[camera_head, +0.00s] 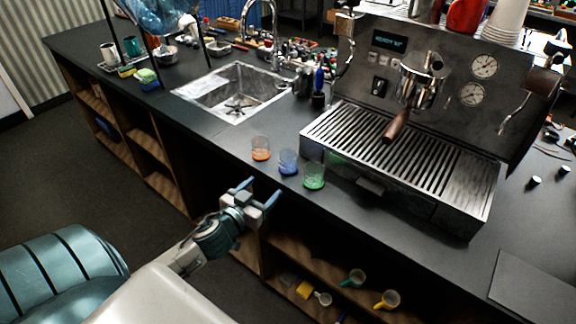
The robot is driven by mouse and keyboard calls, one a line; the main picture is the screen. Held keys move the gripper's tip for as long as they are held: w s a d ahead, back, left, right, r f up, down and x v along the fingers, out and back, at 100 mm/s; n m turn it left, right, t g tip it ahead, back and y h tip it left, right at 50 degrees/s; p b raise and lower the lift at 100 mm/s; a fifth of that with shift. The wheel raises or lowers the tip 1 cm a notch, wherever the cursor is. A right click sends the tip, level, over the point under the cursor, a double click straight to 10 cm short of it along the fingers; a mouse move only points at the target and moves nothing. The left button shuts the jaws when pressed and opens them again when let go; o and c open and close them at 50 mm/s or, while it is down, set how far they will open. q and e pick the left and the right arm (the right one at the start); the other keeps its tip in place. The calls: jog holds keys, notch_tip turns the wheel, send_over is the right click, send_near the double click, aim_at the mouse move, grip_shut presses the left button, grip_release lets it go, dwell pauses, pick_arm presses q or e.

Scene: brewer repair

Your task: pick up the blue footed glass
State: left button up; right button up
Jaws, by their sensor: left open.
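The blue glass (288,162) stands upright on the dark counter, in the middle of a row of three small glasses. An orange glass (261,148) stands to its left and a green glass (314,176) to its right, both close by. My left gripper (258,191) is open and empty. It is at the counter's front edge, below and to the left of the blue glass in the picture, apart from it. My right gripper is not in view.
A large espresso machine (405,160) stands behind and right of the glasses. A sink (236,90) is set into the counter at the left. Cups (388,299) sit on the shelf below. The counter left of the glasses is clear.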

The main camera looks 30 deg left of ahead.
pick_arm(q)
jog(key=m+t+h, duration=0.1)
jog(key=h, duration=0.1)
send_near(293, 154)
jog(key=s+f, duration=0.1)
jog(key=shift+w+d+r+t+p, duration=0.25)
jog(key=shift+w+r+t+p, duration=0.05)
jog(key=shift+p, duration=0.1)
jog(key=shift+w+p, duration=0.35)
jog(key=shift+w+d+p, duration=0.1)
jog(key=shift+w+p, duration=0.4)
jog(key=shift+w, duration=0.4)
jog(key=shift+w+f+p, duration=0.1)
jog(key=shift+w+p, duration=0.25)
jog(key=shift+w, duration=1.35)
jog(key=w, duration=0.3)
jog(key=shift+w, duration=0.6)
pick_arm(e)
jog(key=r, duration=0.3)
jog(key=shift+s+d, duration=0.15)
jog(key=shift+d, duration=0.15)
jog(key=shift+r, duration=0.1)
